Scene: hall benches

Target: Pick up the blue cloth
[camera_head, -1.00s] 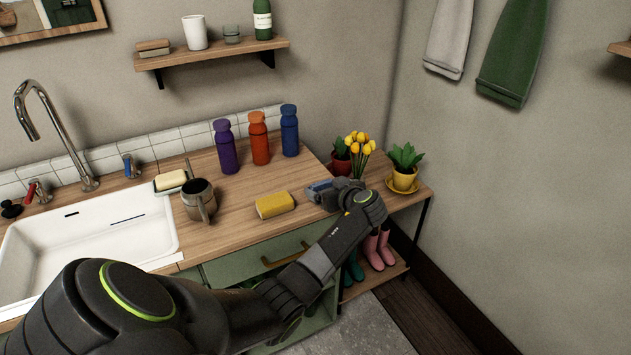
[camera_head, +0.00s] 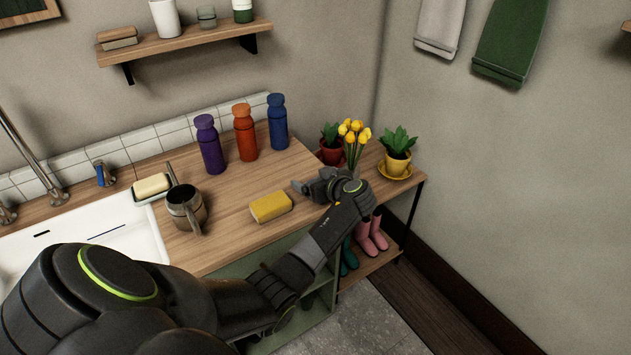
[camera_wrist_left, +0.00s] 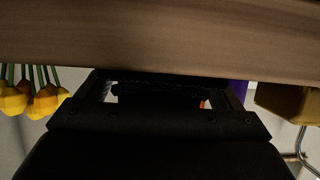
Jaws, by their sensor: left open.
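I cannot make out a blue cloth in either current view; the arm and gripper may hide it. My left gripper (camera_head: 301,187) is low over the right end of the wooden counter (camera_head: 232,188), just right of a yellow sponge-like block (camera_head: 271,207) and apart from it. In the left wrist view, the open gripper (camera_wrist_left: 160,88) shows dark against the counter, with nothing visible between its fingers. The yellow block is at the right there (camera_wrist_left: 287,104). My right gripper is not in view.
Purple (camera_head: 209,145), orange (camera_head: 244,133) and blue (camera_head: 278,122) bottles stand behind. A metal mug (camera_head: 186,208) is left, by the sink (camera_head: 110,235). Yellow flowers (camera_head: 354,135) and potted plants (camera_head: 398,150) stand close beyond the gripper. Boots (camera_head: 371,237) are below.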

